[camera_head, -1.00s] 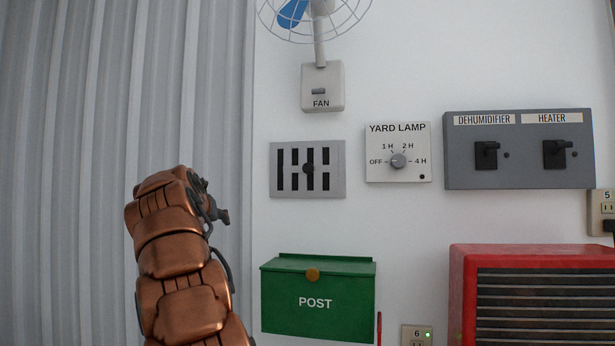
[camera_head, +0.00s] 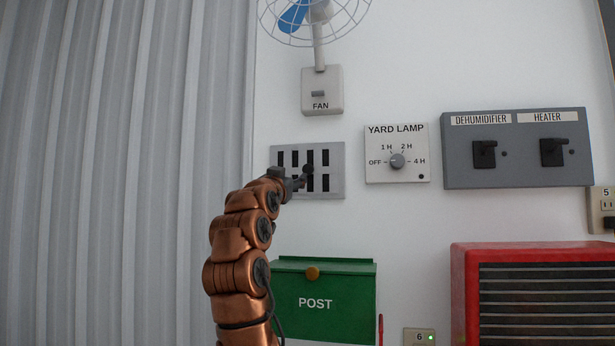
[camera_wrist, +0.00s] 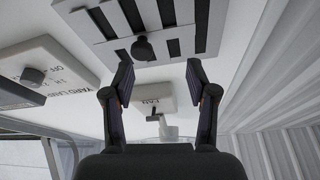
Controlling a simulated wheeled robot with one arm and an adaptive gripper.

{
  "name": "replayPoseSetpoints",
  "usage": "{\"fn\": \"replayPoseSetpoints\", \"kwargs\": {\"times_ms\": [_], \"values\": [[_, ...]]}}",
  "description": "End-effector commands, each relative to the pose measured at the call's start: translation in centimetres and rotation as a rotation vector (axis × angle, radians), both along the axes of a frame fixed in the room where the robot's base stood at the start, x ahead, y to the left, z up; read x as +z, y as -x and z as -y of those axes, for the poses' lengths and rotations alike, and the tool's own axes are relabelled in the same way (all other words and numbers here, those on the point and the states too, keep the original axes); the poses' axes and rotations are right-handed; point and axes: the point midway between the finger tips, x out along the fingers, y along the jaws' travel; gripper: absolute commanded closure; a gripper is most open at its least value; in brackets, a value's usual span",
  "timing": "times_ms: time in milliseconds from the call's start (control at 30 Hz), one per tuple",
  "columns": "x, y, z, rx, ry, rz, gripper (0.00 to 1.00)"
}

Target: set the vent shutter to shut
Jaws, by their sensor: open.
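The vent shutter (camera_head: 336,160) is a grey wall plate with dark vertical slots and a dark round knob (camera_head: 308,169) near its middle. Several slots show dark openings. In the wrist view the vent plate (camera_wrist: 206,10) fills the top, with its knob (camera_wrist: 143,48) hanging in front. My gripper (camera_head: 302,180) is in front of the plate's lower left part and hides some of it. In the wrist view my gripper (camera_wrist: 160,82) has its two fingers spread apart and empty, with the knob just beyond the fingertips. I cannot tell whether a finger touches it.
The fan switch (camera_head: 321,92) is above the vent, and the yard lamp dial (camera_head: 397,160) is to its right. Farther right is the dehumidifier and heater panel (camera_head: 518,170). The green post box (camera_head: 320,318) is below. Corrugated wall (camera_head: 110,160) stands at left.

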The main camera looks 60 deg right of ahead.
Motion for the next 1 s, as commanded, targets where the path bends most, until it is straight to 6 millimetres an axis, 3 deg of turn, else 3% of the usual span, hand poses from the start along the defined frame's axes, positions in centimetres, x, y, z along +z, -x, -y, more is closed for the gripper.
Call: {"fn": "replayPoseSetpoints", "kwargs": {"times_ms": [100,267,1000], "values": [[-0.3,1.6,0.5,-0.015,0.017,0.039,0.43],[0.0,2.4,0.6,-0.022,0.027,0.059,0.43],[2.3,0.9,6.1,-0.024,0.025,0.056,0.43]]}}
